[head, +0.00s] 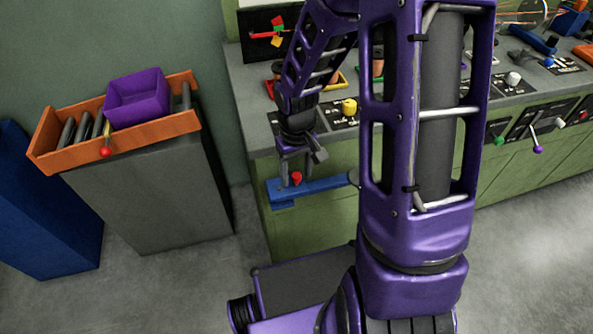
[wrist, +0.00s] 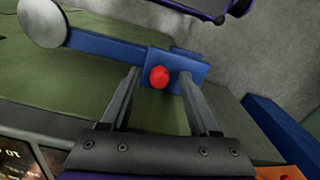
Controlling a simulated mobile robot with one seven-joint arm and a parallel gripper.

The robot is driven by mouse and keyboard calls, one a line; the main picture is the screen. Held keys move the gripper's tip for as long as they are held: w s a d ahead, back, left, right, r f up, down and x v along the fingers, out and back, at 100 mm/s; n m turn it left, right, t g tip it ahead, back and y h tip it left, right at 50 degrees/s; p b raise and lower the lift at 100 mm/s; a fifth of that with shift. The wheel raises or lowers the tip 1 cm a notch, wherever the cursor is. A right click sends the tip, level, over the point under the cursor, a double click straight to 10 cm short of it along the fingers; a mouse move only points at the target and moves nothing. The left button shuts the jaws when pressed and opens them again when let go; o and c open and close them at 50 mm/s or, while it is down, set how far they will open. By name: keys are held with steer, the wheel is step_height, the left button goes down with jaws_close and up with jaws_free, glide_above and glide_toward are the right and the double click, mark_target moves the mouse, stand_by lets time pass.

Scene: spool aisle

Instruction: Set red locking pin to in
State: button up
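The red locking pin (head: 296,177) sits on a blue bar (head: 318,187) at the front of the green cabinet. In the wrist view the round red head of the pin (wrist: 159,77) shows on the blue bar (wrist: 108,48), between my two fingers. My gripper (wrist: 157,82) is open, with one finger to each side of the pin. In the head view my gripper (head: 296,172) hangs at the bar from above. I cannot tell whether the fingers touch the pin. The pin's shaft is hidden.
The green cabinet's worktop (head: 257,105) carries several levers and knobs. An orange tray (head: 170,128) with a purple bin (head: 138,97) stands on a grey block (head: 155,195) at the left, beside a blue block (head: 50,225). The floor between is clear.

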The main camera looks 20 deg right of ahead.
mark_target(296, 175)
step_height(296, 175, up, 17)
steer(key=p, duration=0.4)
steer(key=shift+r, duration=0.2)
stand_by(0.4)
